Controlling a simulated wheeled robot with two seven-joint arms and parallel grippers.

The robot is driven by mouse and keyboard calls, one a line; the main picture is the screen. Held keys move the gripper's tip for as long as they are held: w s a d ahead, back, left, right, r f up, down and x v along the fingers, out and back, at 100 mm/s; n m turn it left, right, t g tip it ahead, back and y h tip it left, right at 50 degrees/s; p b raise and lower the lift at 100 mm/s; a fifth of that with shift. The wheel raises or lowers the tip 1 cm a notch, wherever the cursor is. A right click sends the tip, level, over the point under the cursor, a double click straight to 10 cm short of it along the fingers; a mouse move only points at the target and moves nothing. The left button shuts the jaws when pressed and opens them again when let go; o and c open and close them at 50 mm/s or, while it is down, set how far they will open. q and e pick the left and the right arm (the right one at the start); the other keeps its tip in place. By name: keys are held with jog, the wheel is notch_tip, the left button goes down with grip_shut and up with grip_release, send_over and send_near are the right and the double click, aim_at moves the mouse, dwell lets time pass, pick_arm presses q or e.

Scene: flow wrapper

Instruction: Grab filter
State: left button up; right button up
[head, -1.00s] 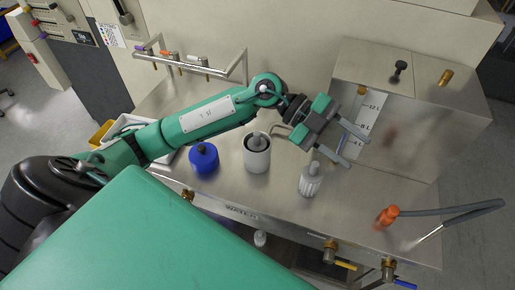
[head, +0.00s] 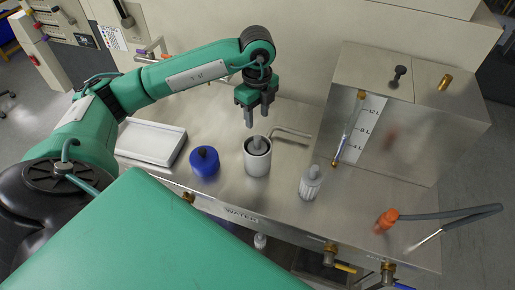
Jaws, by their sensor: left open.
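An open white cylindrical housing (head: 257,167) stands on the steel bench, with a grey filter-like part (head: 258,144) sticking up in its middle. A pale ribbed cartridge with a grey top (head: 310,185), which also looks like a filter, stands upright to its right. A blue cap (head: 204,163) with a dark knob sits left of the housing. My left gripper (head: 257,117) points down above the housing. Its fingers are apart and empty, and the tips are just above the grey part, seemingly without contact. My right gripper is not in view.
A white tray (head: 151,142) lies at the left of the bench. A steel tank (head: 410,125) with a sight gauge stands at the back right. A bent pipe (head: 293,132) runs behind the housing. An orange hose fitting (head: 386,219) is at the right front.

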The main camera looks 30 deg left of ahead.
aim_at(257, 137)
pick_arm(q)
notch_tip(257, 137, down, 4)
jog(key=shift+r, duration=0.25)
jog(key=shift+s+d+f+p, duration=0.1)
jog(key=shift+f+p, duration=0.45)
jog(key=f, duration=0.1)
jog(key=f+p, duration=0.1)
jog(key=f, duration=0.1)
jog(key=shift+s+d+f, duration=0.15)
jog(key=shift+s+f, duration=0.05)
jog(key=shift+f, duration=0.5)
jog(key=shift+c, duration=0.4)
grip_shut()
